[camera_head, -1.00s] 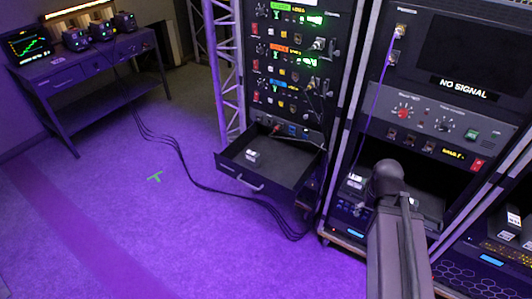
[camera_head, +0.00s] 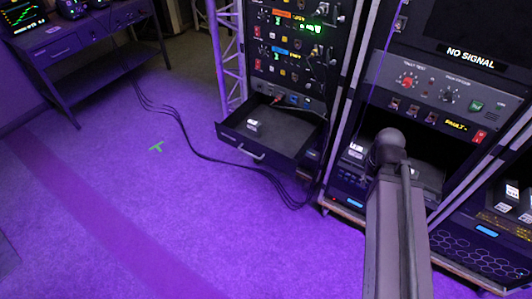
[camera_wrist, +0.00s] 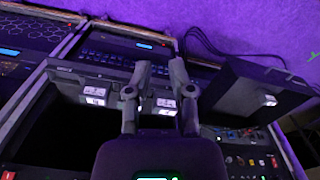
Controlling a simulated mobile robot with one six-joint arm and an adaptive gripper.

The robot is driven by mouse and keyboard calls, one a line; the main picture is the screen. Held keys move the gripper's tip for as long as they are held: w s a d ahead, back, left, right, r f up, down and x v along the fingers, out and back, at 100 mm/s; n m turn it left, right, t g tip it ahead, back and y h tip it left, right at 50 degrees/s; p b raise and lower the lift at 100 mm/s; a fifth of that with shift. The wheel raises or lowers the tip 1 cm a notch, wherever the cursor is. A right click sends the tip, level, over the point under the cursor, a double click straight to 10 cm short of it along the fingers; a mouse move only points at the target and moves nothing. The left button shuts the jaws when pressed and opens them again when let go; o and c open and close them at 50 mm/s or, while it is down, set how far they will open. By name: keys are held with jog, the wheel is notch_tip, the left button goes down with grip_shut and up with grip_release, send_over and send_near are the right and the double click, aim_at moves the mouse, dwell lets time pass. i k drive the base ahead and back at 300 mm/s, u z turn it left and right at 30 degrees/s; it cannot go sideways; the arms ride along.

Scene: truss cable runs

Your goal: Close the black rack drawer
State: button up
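The black rack drawer (camera_head: 290,150) stands pulled out of the left rack, low down, in the head view. Its front panel carries a pale bar handle (camera_head: 242,149), and a small grey box with a white label (camera_head: 253,126) lies inside. In the wrist view the drawer (camera_wrist: 238,98) sticks out at the right, seen inverted. My gripper (camera_wrist: 161,66) is open and empty, its two fingers apart. It appears in front of the neighbouring rack, to the left of the drawer in that view. The head view does not show my gripper, only my arm.
The left rack (camera_head: 290,65) and a middle rack (camera_head: 425,95) stand side by side. Black cables (camera_head: 215,160) run over the floor past the drawer. A desk (camera_head: 85,45) stands at back left. The purple floor (camera_head: 150,220) in front of the drawer is largely clear.

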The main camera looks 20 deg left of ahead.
aim_at(287, 135)
jog(key=u, duration=1.05)
jog(key=k, duration=0.95)
jog(key=z, duration=0.4)
jog(key=i, duration=1)
jog(key=u, duration=0.05)
